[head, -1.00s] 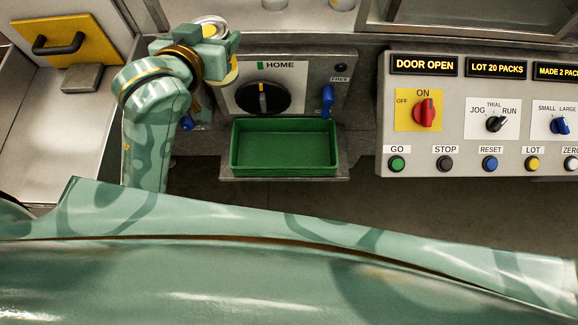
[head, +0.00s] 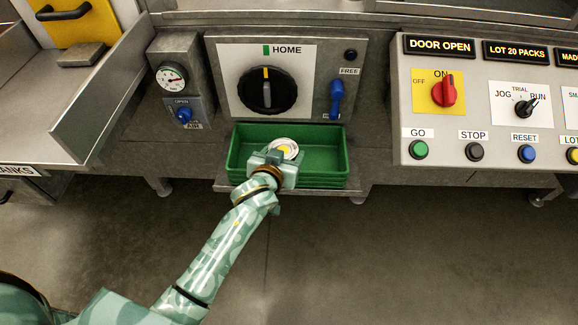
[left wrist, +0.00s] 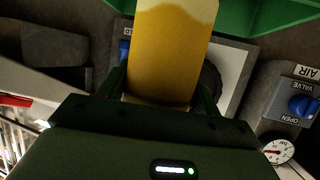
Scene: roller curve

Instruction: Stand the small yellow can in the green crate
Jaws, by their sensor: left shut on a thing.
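The small yellow can (head: 285,148) shows its pale round top with a yellow centre in the head view. Its yellow side fills the upper middle of the left wrist view (left wrist: 172,50). My left gripper (head: 273,160) is shut on the can, over the front part of the green crate (head: 334,160). The crate sits on a ledge below the HOME dial, and its rim shows at the top of the left wrist view (left wrist: 285,14). The can's lower end is hidden in the head view, so I cannot tell whether it touches the crate floor. My right gripper is out of view.
The HOME dial (head: 267,90) and a blue FREE lever (head: 336,98) are just behind the crate. An air gauge and valve box (head: 181,85) stands to the left. A button panel (head: 480,100) is on the right. The visible crate floor looks bare.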

